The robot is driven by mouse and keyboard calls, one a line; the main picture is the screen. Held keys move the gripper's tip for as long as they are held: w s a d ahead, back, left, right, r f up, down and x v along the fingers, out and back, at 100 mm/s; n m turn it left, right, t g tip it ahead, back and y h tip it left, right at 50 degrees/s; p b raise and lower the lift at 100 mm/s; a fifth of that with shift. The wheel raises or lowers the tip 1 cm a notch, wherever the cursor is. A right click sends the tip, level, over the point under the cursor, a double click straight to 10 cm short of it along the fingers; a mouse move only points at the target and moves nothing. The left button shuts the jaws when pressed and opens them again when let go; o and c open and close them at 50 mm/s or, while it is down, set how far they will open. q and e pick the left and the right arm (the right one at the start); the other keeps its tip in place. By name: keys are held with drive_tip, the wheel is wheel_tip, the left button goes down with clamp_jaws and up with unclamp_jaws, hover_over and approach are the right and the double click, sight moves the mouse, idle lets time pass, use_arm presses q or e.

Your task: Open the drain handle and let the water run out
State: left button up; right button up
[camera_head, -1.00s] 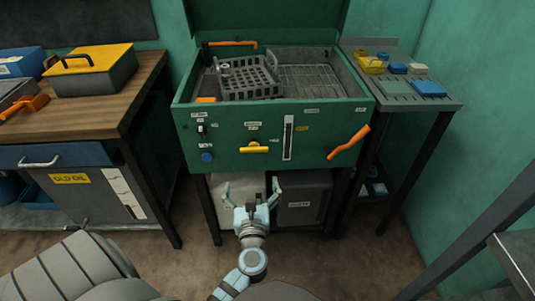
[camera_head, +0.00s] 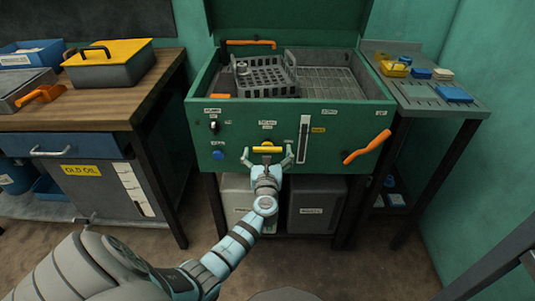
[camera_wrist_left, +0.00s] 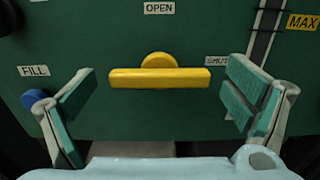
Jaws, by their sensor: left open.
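The yellow drain handle (camera_head: 267,149) sits on the green front panel of the tank (camera_head: 350,122). In the left wrist view the handle (camera_wrist_left: 160,78) lies level, with an OPEN label (camera_wrist_left: 159,8) above it and a SHUT label (camera_wrist_left: 216,61) at its right end. My left gripper (camera_head: 268,156) is open in front of the handle, one finger off each end, with visible gaps and no contact seen. No running water shows. My right gripper is not in view.
An orange lever (camera_head: 367,147) sticks out at the panel's right. A blue knob (camera_head: 218,155) is at the left. Grey containers (camera_head: 316,205) stand under the tank. A workbench (camera_head: 100,100) is at the left and a side table (camera_head: 440,102) at the right.

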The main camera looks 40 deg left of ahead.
use_arm(q)
drive_tip(key=shift+c, duration=0.2)
drive_tip(key=c, duration=1.1)
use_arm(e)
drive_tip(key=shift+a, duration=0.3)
